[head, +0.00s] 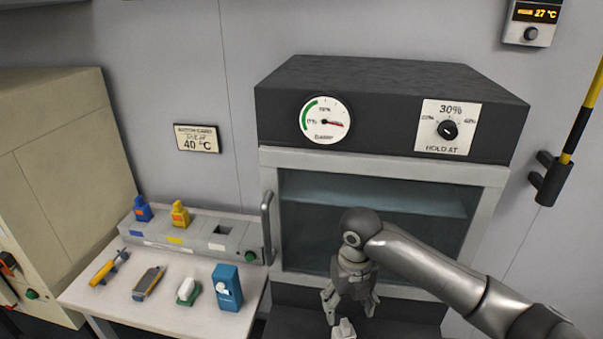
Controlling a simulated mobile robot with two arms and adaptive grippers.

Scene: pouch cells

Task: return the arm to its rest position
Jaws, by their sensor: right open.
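My right arm (430,268) comes in from the lower right and reaches across the front of a dark cabinet with a glass door. Its gripper (350,306) points down in front of the lower part of the cabinet. The gripper's fingers are apart, and I see nothing held between them. A small white object (344,329) shows just below the fingers at the bottom edge; I cannot tell what it is. My left gripper is not in view.
The cabinet (390,85) has a gauge (325,120), a dial (447,129) and a door handle (267,228). Left of it, a table (120,307) holds a grey rack (195,240) with blue and yellow bottles, plus several small tools. A striped pole (583,115) hangs at right.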

